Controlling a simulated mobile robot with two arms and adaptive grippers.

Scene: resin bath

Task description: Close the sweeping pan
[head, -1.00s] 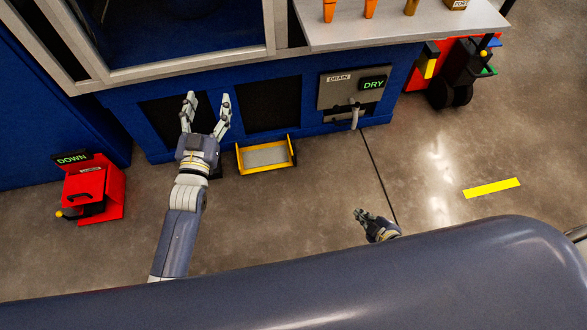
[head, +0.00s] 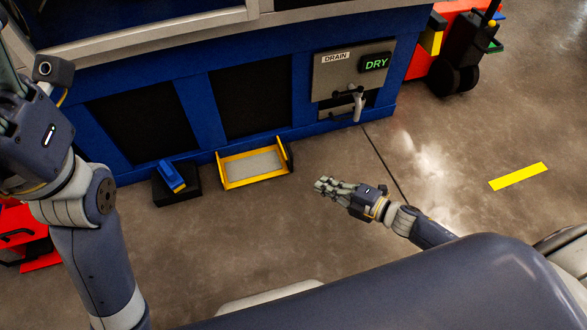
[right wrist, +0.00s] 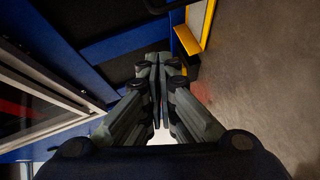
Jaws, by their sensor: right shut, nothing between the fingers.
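The sweeping pan (head: 250,166) is a shallow tray with a grey floor and yellow rim. It sticks out at floor level from the foot of the blue machine, below a black panel. Its yellow edge (right wrist: 188,40) also shows in the right wrist view. My right gripper (head: 324,185) is to the right of the pan and nearer me, apart from it. Its fingers (right wrist: 158,62) are together and empty. My left gripper (head: 8,85) is high at the left edge, partly cut off, so its fingers cannot be judged.
A black pedal box (head: 178,186) with a blue pedal (head: 171,176) stands left of the pan. A red unit (head: 38,250) is at far left. The floor in front is clear.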

